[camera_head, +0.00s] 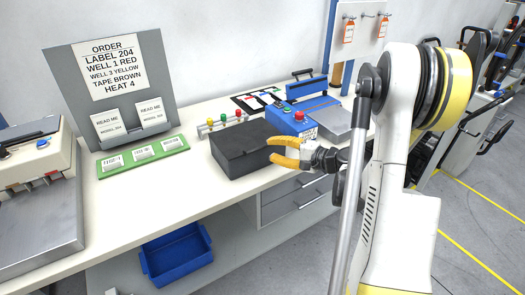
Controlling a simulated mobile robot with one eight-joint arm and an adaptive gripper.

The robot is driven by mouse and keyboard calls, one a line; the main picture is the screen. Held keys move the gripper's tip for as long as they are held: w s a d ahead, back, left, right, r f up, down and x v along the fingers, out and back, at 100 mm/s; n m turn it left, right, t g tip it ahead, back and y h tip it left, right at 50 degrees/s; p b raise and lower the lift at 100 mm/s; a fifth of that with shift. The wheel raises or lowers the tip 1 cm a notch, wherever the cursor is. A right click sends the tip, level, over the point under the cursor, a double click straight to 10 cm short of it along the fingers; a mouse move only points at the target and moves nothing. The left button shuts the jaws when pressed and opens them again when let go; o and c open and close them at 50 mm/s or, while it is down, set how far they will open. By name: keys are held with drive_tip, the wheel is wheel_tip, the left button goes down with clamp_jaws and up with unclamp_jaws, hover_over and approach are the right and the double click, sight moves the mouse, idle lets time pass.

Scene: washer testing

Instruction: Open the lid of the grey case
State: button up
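The grey case (241,147) is a dark box on the white workbench, right of the middle of its top. Its lid looks closed, lying flat on the body. My gripper (270,149) has yellow-orange fingers and reaches in from the right. Its fingers are spread apart, and their tips overlap the right side of the case in the picture. I cannot tell whether they touch it. Nothing shows held between them. The part of the case behind the fingertips is hidden.
A blue device with a red button (298,117) stands close behind my gripper. Small red, yellow and green-topped items (221,121) are behind the case. A green tray with white blocks (143,157) lies to the left. Bare bench (185,195) lies in front; a blue bin (177,254) is below.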

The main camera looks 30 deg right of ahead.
sight(265, 147)
drive_tip(key=shift+b+x, duration=0.55)
drive_tip(key=shift+x, duration=1.8)
clamp_jaws()
drive_tip(key=shift+r, duration=0.1)
